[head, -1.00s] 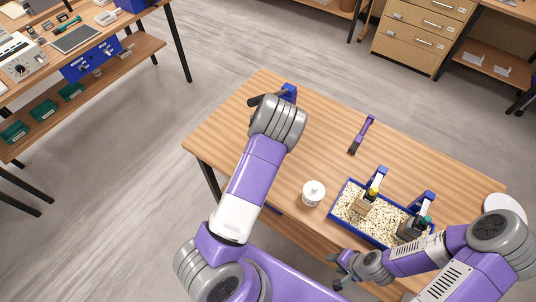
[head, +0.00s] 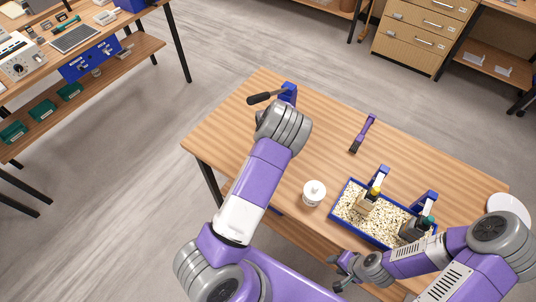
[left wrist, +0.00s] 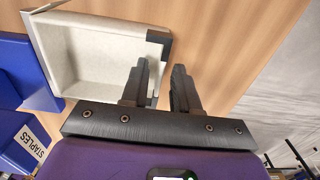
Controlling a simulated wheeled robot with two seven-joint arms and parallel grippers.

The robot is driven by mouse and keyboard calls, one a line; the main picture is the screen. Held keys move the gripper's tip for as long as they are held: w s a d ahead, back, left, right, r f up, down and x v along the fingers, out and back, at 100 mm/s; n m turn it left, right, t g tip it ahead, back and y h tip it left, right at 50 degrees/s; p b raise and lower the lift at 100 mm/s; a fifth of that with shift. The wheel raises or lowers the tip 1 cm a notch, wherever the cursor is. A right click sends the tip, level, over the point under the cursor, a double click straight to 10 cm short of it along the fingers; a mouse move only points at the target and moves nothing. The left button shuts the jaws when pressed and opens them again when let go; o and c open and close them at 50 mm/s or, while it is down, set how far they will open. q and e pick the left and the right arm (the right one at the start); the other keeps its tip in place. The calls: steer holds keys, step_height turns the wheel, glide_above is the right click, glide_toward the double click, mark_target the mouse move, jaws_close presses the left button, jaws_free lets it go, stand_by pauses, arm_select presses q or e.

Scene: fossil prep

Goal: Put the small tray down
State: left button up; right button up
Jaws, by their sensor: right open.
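The small tray (left wrist: 100,50) is cream-coloured with a dark patch at one corner and shows in the left wrist view, upper left, with its inside empty. My left gripper (left wrist: 164,75) is at its right side, one finger over the inside and the other beyond the wall. A strip of wood shows between the fingers, so they stand apart. I cannot tell whether the tray touches the tabletop. My right gripper (head: 338,273) is open and empty by the table's front edge.
Blue bins, one labelled STAPLES (left wrist: 30,140), lie beside the tray.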

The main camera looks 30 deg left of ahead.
arm_select(q)
step_height(320, 180, up, 12)
steer(key=shift+r+p, duration=0.15)
steer(key=shift+p, duration=0.2)
stand_by(0.8)
